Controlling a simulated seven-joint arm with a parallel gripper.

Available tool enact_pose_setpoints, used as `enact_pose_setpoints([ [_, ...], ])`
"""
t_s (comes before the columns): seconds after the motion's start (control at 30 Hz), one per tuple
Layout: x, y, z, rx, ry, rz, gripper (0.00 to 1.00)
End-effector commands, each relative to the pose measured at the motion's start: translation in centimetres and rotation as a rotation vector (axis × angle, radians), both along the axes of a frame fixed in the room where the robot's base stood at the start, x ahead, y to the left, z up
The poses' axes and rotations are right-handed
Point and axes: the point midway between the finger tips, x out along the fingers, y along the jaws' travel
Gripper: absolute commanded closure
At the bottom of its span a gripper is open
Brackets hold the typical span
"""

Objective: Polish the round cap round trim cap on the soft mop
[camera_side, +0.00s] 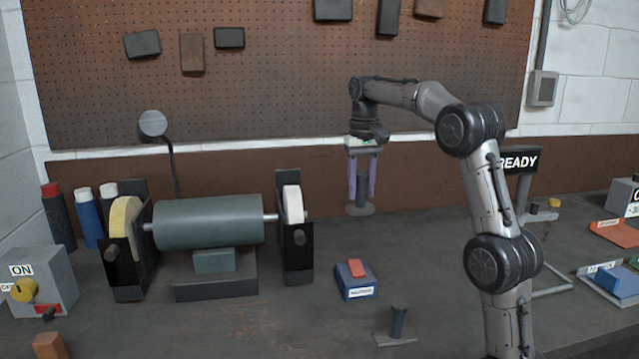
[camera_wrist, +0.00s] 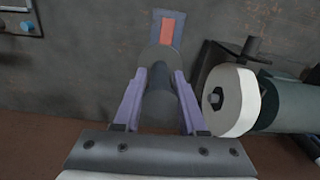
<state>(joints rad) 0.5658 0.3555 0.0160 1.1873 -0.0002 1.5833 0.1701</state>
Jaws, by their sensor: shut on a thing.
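My gripper (camera_side: 363,178) has purple fingers shut on the dark grey stem of the round trim cap (camera_side: 358,209). The cap hangs with its round disc down, above the bench and right of the polishing machine. In the wrist view the cap (camera_wrist: 160,60) shows between the fingers (camera_wrist: 158,95), with its disc beyond them. The white soft mop (camera_side: 292,204) is on the machine's right end, left of my gripper and apart from the cap. It also shows in the wrist view (camera_wrist: 236,100), right of the fingers.
The grey motor (camera_side: 209,222) carries a yellowish wheel (camera_side: 124,225) at its left end. A blue block with an orange bar (camera_side: 356,280) and a dark post on a plate (camera_side: 398,322) stand in front. An ON switch box (camera_side: 40,285) is at left. A READY sign (camera_side: 519,161) stands at right.

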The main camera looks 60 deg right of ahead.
Motion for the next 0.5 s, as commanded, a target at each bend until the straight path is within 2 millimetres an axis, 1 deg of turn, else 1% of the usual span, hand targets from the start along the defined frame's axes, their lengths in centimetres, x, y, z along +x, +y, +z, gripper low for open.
enact_pose_setpoints([
  [0.03,-1.4,-1.8,-0.7,0.001,0.001,-0.005,1.0],
  [0.1,-2.9,-3.5,-1.4,0.0,0.0,0.003,1.0],
  [0.2,-4.7,-5.4,-2.3,0.0,0.0,0.012,1.0],
  [0.3,-6.3,-6.9,-3.1,0.0,0.0,0.019,1.0],
  [0.5,-9.3,-9.2,-4.3,0.0,0.0,0.03,1.0],
])
